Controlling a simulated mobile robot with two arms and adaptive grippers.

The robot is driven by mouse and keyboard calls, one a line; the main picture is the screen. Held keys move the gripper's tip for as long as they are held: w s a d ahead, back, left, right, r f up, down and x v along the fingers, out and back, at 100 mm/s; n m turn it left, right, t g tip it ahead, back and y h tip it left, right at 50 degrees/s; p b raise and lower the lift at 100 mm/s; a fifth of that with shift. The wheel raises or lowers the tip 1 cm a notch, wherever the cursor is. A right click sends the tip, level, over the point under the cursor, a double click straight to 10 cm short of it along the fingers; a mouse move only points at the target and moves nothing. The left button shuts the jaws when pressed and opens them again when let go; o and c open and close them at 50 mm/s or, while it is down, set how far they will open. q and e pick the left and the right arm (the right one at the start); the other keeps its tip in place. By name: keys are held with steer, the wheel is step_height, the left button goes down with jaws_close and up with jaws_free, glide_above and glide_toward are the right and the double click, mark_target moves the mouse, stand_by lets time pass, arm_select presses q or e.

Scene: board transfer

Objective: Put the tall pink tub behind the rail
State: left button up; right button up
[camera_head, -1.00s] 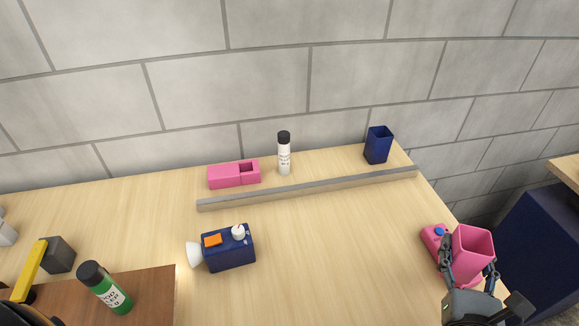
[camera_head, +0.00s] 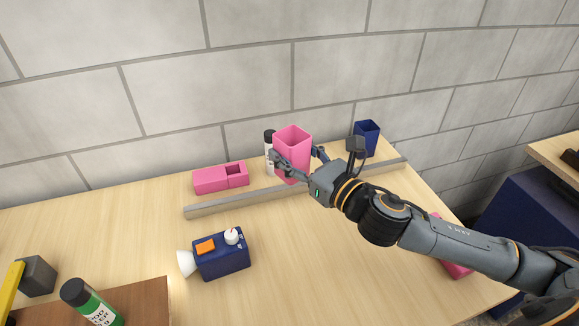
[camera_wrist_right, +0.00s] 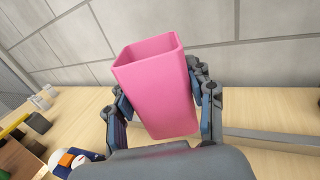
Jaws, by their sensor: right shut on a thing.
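The tall pink tub (camera_head: 292,147) is held upright in my right gripper (camera_head: 300,160), whose fingers are shut on its sides. In the right wrist view the tub (camera_wrist_right: 156,88) fills the space between the two fingers (camera_wrist_right: 160,105). In the head view the tub appears over the rail (camera_head: 235,202), in front of the white bottle with a black cap (camera_head: 269,150), which it partly hides. I cannot tell whether its base touches anything. The rail runs across the back of the table, partly hidden by the gripper. My left gripper is not in view.
Behind the rail stand a low pink box (camera_head: 212,180) at left and a dark blue tub (camera_head: 367,135) at right. In front are a blue device (camera_head: 222,258), a green bottle (camera_head: 90,303) on a brown board (camera_head: 145,300), and a pink thing (camera_head: 456,270) partly behind my arm.

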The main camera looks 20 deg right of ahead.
mark_target(297, 141)
steer(key=w+d+f, duration=0.2)
steer(key=w+f, duration=0.1)
steer(key=w+d+f, duration=0.2)
steer(key=w+f, duration=0.1)
steer(key=w, duration=0.1)
steer(key=w+d+f, duration=0.1)
steer(key=w+f, duration=0.2)
steer(key=w, duration=0.1)
steer(key=shift+w+d, duration=0.25)
steer(key=shift+d, duration=0.15)
steer(key=shift+w+d+f, duration=0.1)
steer(key=shift+w+f, duration=0.1)
steer(key=shift+f, duration=0.1)
step_height(297, 141, down, 3)
steer(key=shift+p, duration=0.3)
steer(key=shift+f, duration=0.2)
steer(key=o, duration=1.1)
steer(key=shift+o, duration=0.2)
